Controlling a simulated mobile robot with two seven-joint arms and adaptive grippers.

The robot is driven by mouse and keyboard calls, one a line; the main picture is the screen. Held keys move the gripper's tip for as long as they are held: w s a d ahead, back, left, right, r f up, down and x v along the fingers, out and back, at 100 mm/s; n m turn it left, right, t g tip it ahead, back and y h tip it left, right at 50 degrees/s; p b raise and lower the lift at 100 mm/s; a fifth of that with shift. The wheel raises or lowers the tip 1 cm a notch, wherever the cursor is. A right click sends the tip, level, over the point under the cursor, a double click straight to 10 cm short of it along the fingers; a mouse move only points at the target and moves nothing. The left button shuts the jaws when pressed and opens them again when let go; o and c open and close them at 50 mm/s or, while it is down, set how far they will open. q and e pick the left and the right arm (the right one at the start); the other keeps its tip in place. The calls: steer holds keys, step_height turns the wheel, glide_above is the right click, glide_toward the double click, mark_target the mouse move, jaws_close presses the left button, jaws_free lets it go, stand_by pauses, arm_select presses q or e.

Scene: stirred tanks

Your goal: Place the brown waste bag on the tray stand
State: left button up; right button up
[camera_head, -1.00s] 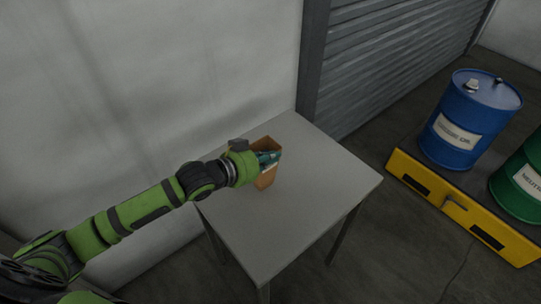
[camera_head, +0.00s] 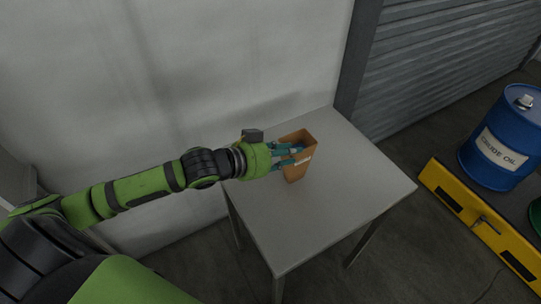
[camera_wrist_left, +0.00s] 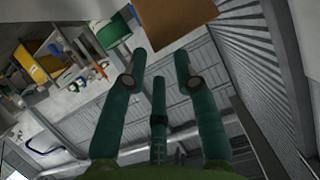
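The brown waste bag (camera_head: 296,172) stands upright, open at the top, on the grey table-like stand (camera_head: 335,195), toward its back left. Its corner also shows at the top of the left wrist view (camera_wrist_left: 172,18). My left gripper (camera_head: 298,153) is at the bag's left side in the head view, its teal fingers overlapping the bag's upper part. In the left wrist view the fingers (camera_wrist_left: 155,62) are spread with nothing between them, and the bag lies beyond their tips. Whether a finger touches the bag is unclear. My right gripper is not in view.
A pale wall (camera_head: 150,80) runs close behind the stand. A grey roller shutter (camera_head: 440,60) is at the back right. A blue drum (camera_head: 500,145) stands by a yellow pallet edge (camera_head: 480,220) on the right. The stand's front and right parts are bare.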

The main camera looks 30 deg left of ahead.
arm_select(q)
steer(key=v, duration=0.6)
stand_by(0.5)
steer(key=s+f+n+y, duration=0.1)
steer(key=s+f, duration=0.1)
steer(key=f, duration=0.1)
steer(key=s+f+n+g+y, duration=0.1)
steer(key=s+f+y, duration=0.1)
steer(key=f, duration=0.2)
steer(key=s+f+n+g+y, duration=0.1)
steer(key=s+f, duration=0.1)
steer(key=f, duration=0.2)
steer(key=shift+s+a+y, duration=0.1)
steer(key=shift+a+y, duration=0.15)
steer(key=shift+y, duration=0.15)
steer(key=s+d+f+n+g+y, duration=0.25)
steer(key=s+f+g, duration=0.4)
steer(key=s, duration=0.55)
step_height(320, 180, down, 22)
steer(key=s, duration=0.2)
steer(key=s+a+f+g, duration=0.1)
steer(key=s+a+f, duration=0.2)
steer(key=s+f, duration=1.2)
steer(key=shift+a+g, duration=0.15)
steer(key=shift+g, duration=0.2)
